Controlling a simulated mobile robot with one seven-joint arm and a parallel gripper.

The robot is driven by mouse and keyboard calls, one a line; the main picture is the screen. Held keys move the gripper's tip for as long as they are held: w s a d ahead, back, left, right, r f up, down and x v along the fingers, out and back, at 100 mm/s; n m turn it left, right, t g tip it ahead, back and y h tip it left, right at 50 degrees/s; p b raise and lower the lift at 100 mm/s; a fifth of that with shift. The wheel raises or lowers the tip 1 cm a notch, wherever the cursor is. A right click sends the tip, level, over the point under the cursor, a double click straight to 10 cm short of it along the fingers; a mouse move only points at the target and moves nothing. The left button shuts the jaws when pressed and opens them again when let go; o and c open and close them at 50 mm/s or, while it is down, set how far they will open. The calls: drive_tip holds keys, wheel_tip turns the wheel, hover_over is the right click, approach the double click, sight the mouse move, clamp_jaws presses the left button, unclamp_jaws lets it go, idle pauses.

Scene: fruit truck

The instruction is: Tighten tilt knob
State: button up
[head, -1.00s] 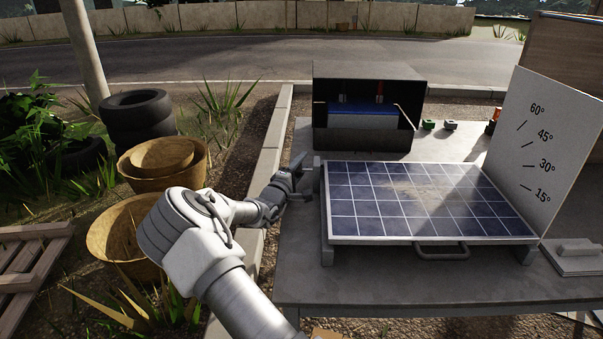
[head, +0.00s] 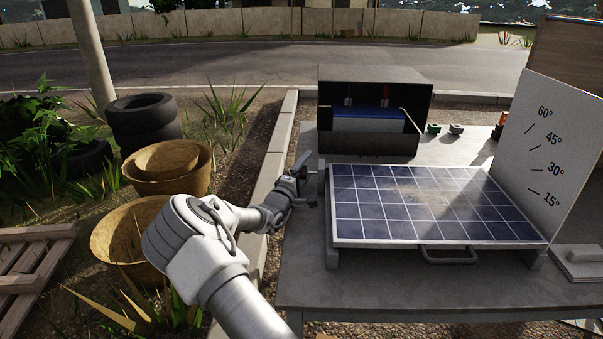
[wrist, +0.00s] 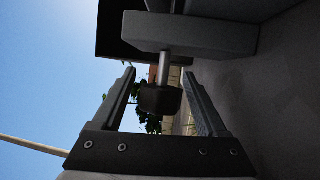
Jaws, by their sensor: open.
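The solar panel (head: 415,205) lies nearly flat on its stand on the grey table (head: 300,270). A board with angle marks (head: 545,150) stands at its right. My gripper (head: 308,182) is at the panel's left edge, next to the stand's side. In the wrist view, the dark tilt knob (wrist: 160,99) sits on a metal shaft that comes out of the grey stand (wrist: 190,35). My gripper (wrist: 163,85) is open, with one finger on each side of the knob. Gaps show between the knob and both fingers. In the head view I cannot make out the knob.
A dark open box (head: 370,75) with a blue battery inside stands behind the panel. Small connectors (head: 445,129) lie to its right. Baskets (head: 165,165), stacked tyres (head: 145,125) and a pallet (head: 30,265) are on the ground at left. The table's front strip is clear.

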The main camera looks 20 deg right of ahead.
drive_tip(key=p+v, duration=0.2)
drive_tip(key=v, duration=1.5)
drive_tip(key=shift+s+p, duration=0.15)
drive_tip(key=shift+p, duration=0.2)
drive_tip(key=shift+f, duration=0.15)
